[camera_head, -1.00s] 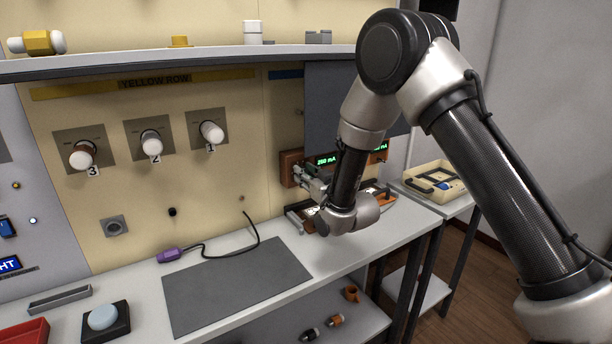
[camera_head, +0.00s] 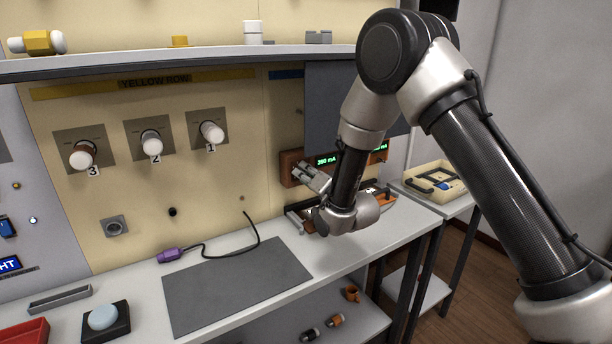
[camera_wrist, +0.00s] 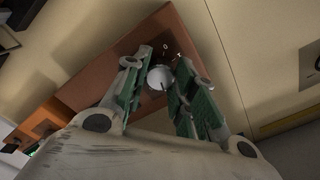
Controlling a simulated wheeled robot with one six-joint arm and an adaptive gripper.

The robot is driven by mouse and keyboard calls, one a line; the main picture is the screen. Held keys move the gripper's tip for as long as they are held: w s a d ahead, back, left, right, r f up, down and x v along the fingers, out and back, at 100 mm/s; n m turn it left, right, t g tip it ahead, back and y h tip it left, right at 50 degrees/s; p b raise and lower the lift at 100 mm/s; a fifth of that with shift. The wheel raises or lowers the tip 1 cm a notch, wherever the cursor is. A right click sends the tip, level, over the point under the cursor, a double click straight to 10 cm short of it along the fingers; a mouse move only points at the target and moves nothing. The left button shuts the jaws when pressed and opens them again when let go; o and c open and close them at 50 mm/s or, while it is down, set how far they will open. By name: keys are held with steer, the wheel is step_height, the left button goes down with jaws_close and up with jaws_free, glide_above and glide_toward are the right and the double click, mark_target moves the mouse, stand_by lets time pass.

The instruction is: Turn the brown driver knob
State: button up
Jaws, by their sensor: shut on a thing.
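The brown driver (camera_head: 289,166) is a box on the back panel, right of the yellow row, with a green "350 mA"-like readout (camera_head: 326,161) beside my gripper. In the wrist view its brown face (camera_wrist: 92,83) fills the upper middle. Its round pale knob (camera_wrist: 160,77) sits between the fingertips of my gripper (camera_wrist: 157,84). The gripper is shut on the knob, with a finger on either side. In the head view my gripper (camera_head: 304,173) reaches the driver's front, and the knob is hidden there.
An orange box (camera_wrist: 40,121) stands beside the brown driver. A dark panel (camera_head: 330,105) hangs above the drivers. The grey mat (camera_head: 238,284) and purple plug (camera_head: 168,256) lie left on the bench. A cream tray (camera_head: 434,181) stands right.

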steer(key=m, duration=0.4)
steer(key=shift+m, duration=0.3)
stand_by(0.3)
steer(key=o, duration=1)
steer(key=shift+o, duration=0.2)
steer(key=v, duration=1.2)
